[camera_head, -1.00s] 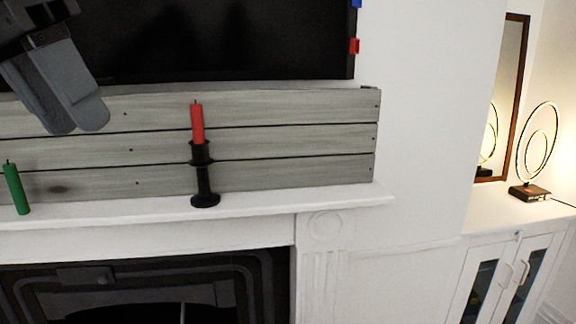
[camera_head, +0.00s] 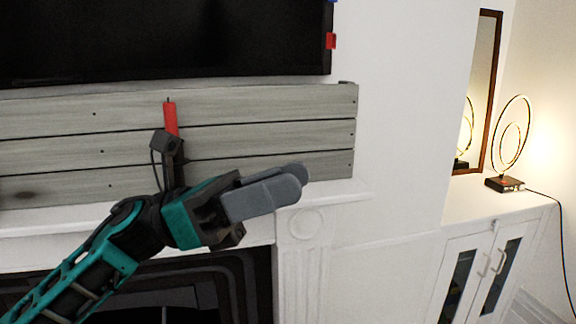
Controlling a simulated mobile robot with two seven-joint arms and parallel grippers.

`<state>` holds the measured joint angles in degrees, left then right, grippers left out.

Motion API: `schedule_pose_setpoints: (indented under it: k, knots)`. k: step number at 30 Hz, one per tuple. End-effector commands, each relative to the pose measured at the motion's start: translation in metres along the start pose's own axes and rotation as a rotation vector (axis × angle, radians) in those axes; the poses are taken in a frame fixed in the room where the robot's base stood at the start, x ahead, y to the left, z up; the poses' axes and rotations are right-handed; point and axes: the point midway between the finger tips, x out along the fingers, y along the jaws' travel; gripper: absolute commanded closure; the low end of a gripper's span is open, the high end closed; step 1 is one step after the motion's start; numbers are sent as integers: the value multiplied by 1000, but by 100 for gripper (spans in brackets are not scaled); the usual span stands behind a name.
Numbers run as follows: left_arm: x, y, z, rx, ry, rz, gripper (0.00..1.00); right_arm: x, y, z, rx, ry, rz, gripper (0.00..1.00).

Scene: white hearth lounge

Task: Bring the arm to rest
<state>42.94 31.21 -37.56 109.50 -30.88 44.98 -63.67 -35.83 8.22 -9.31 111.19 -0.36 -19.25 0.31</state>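My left gripper (camera_head: 288,184) reaches in from the lower left in front of the white mantel. Its grey fingers point to the right and appear close together, with nothing visible between them; one finger largely overlaps the other, so the gap is hard to judge. My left arm (camera_head: 105,250) is teal and black and crosses in front of the fireplace. The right gripper is not in view.
A black screen (camera_head: 180,40) hangs above grey boards (camera_head: 300,105). A ring lamp (camera_head: 510,150) stands on a white cabinet (camera_head: 480,212) at right.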

Motion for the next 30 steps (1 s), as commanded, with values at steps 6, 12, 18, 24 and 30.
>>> schedule_pose_setpoints:
  k: [6,12,18,24,30]
  knots:
    - [-53,52,-36,-588,-414,267,61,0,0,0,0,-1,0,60]
    - [-132,84,-107,-1110,-835,497,61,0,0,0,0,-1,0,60]
    - [-222,72,-216,-1579,-1328,715,61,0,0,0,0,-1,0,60]
    - [-292,11,-327,-1891,-1843,894,61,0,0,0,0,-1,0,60]
    - [-322,-47,-387,-2002,-2185,989,61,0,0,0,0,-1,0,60]
